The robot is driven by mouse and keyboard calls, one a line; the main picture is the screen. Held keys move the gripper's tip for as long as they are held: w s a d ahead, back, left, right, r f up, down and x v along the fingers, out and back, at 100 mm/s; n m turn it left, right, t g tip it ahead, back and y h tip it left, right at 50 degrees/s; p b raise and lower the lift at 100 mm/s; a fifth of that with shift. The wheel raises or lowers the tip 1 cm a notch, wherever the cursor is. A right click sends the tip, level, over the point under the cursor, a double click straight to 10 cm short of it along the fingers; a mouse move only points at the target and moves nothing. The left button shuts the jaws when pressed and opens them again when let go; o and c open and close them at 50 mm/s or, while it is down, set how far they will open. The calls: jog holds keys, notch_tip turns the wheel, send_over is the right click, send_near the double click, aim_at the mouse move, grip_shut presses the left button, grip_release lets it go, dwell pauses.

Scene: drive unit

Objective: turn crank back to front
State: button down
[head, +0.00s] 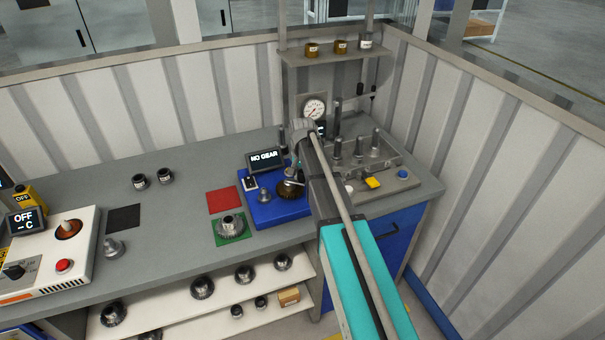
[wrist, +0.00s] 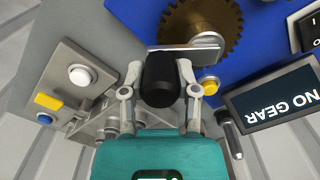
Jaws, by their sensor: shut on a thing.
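The crank's black handle (wrist: 160,80) stands between the fingers of my gripper (wrist: 159,76) in the wrist view, and the gripper is shut on it. A flat silver crank arm (wrist: 185,55) runs from the handle to the right, in front of a bronze toothed gear (wrist: 228,22). These sit on the blue drive unit (wrist: 120,12), which also shows in the head view (head: 278,211). Its display (head: 266,158) reads "NO GEAR". In the head view the bronze gear (head: 290,188) is partly visible, while my arm hides my gripper and most of the crank.
A grey fixture (head: 375,155) with upright pins and a yellow button (head: 372,183) stands right of the drive unit. A dark gear (head: 231,226) rests on a green square, left of the unit. A red square (head: 223,200) is bare. Walls close the back and right.

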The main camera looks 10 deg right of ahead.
jog(key=m, duration=0.1)
jog(key=s+a+m, duration=0.1)
jog(key=m, duration=0.2)
jog(key=shift+s+a+m, duration=0.2)
jog(key=shift+s+m, duration=0.1)
jog(key=shift+s+a+m, duration=0.1)
jog(key=shift+a+m, duration=0.2)
jog(key=shift+m, duration=0.55)
jog(key=shift+s+a+m, duration=0.15)
jog(key=shift+a+m, duration=0.1)
jog(key=shift+m, duration=0.55)
jog(key=shift+s+a+m, duration=0.1)
jog(key=shift+a+m, duration=0.2)
jog(key=shift+m, duration=0.55)
jog(key=shift+c, duration=1.8)
grip_release()
jog(key=shift+w+d+n, duration=0.1)
jog(key=shift+n, duration=0.2)
